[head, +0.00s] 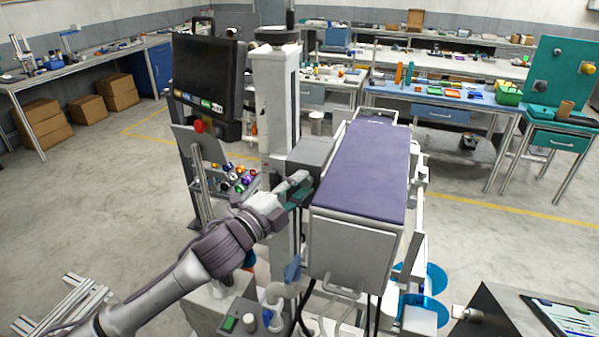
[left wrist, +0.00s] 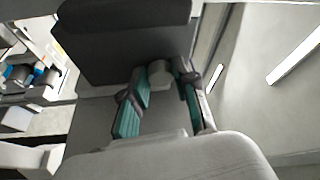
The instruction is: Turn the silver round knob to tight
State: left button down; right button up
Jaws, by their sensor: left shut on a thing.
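The silver round knob (left wrist: 160,74) shows in the left wrist view as a pale, rounded piece against a dark grey housing (left wrist: 110,45). My left gripper (left wrist: 161,70) has its two teal-padded fingers on either side of the knob and is shut on it. In the head view my left gripper (head: 297,189) reaches in from the left to the grey box (head: 304,152) on the machine column. The knob cannot be made out there, behind the fingers. No mark showing how tight it is can be read. My right gripper is not in view.
A long unit with a purple top (head: 366,165) stands close to the right of my left gripper. The white column (head: 275,105) rises behind it, with a black monitor (head: 208,75) to the left. A control box (head: 247,320) sits below. Open floor lies at the left.

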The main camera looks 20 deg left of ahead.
pick_arm(q)
jog(key=shift+r+m+g+y+p, duration=0.15)
jog(key=shift+m+g+p, duration=0.3)
jog(key=shift+m+p, duration=0.9)
jog(key=shift+r+m+g+y+p, duration=0.1)
jog(key=shift+m+g+y+p, duration=0.25)
jog(key=shift+m+p, duration=1)
jog(key=shift+n+p, duration=0.3)
jog(key=shift+p, duration=0.05)
jog(key=shift+f, duration=0.1)
jog(key=c, duration=0.9)
grip_release()
jog(key=v, duration=1.2)
jog(key=shift+a, duration=0.1)
